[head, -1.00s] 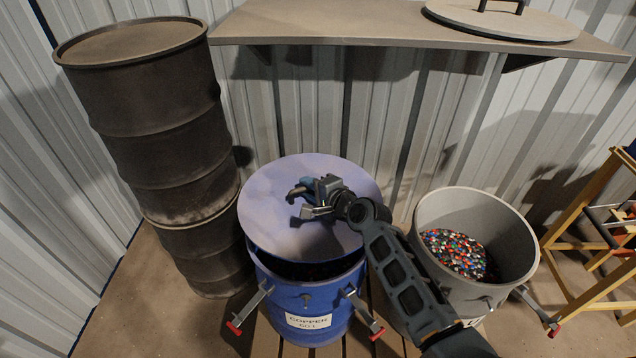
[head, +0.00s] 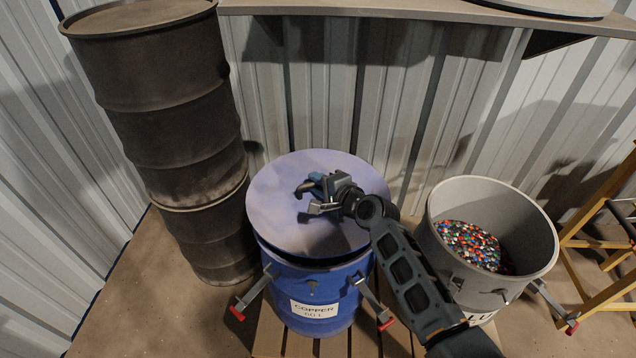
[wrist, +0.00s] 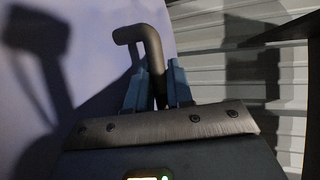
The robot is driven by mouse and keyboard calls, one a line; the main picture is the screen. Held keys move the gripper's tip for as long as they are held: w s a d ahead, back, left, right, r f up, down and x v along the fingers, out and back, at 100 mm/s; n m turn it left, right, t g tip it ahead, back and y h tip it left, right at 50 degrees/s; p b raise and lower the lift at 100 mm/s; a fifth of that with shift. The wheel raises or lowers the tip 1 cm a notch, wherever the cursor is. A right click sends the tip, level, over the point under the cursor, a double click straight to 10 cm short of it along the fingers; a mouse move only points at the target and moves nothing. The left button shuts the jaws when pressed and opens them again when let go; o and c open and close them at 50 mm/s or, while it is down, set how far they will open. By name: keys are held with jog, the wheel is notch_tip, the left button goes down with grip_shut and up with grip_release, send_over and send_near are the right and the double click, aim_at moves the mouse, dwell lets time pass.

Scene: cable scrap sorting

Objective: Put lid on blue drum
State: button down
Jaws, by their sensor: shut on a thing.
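The blue drum (head: 300,310) stands on a wooden pallet with a COPPER label on its front. The round blue-purple lid (head: 275,205) is over the drum's mouth. A dark gap shows between lid and drum along the front, so the lid is tilted or raised there; whether its back edge touches the rim is hidden. My gripper (head: 318,198) is above the lid's middle. In the wrist view my gripper (wrist: 155,88) is shut on the lid's bent metal handle (wrist: 150,45), with the lid surface (wrist: 90,40) behind it.
A grey drum (head: 470,190) holding coloured granules stands open at right. Stacked dark drums (head: 170,130) stand at left. A shelf (head: 400,8) with a grey lid (head: 555,6) is on the wall above. Red-tipped clamps (head: 375,305) stick out from the blue drum's sides.

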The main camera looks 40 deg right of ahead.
aim_at(318, 198)
jog(key=shift+w+f+b, duration=0.1)
jog(key=shift+f+b, duration=2.35)
jog(key=shift+f, duration=0.3)
jog(key=c, duration=0.9)
grip_release()
jog(key=shift+f, duration=0.25)
jog(key=shift+r+p+v, duration=0.2)
jog(key=shift+p+v, duration=0.15)
jog(key=shift+v, duration=3.7)
